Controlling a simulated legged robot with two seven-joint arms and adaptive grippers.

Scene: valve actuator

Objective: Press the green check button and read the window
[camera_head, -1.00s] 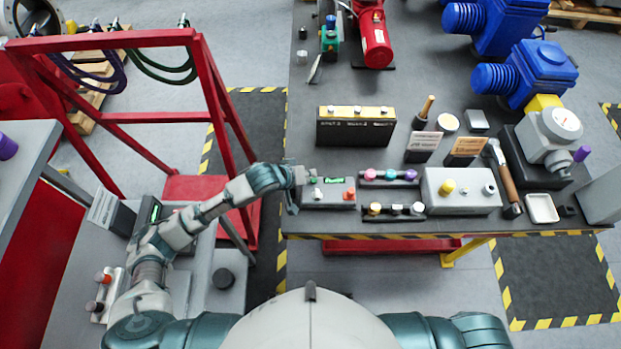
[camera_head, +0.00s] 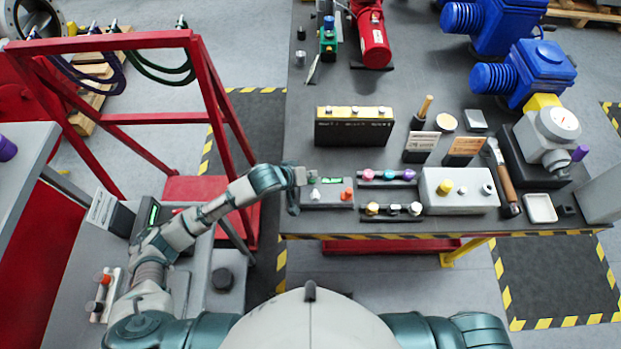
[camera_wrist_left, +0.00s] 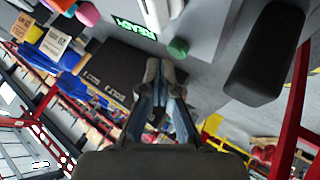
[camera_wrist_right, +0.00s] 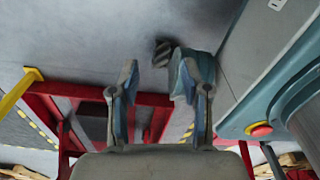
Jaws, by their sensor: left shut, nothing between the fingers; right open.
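My left gripper (camera_head: 294,196) is shut and empty at the box's left end. In its wrist view the left fingertips (camera_wrist_left: 162,72) appear just below the button, and contact cannot be told. My right gripper (camera_wrist_right: 160,78) is open and empty, seen only in its wrist view.
Right of the box are a rail with coloured knobs (camera_head: 388,175), another rail (camera_head: 392,210) and a grey box with a yellow button (camera_head: 458,192). A black box (camera_head: 354,129) stands behind. A red frame (camera_head: 115,41) is left of my left arm.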

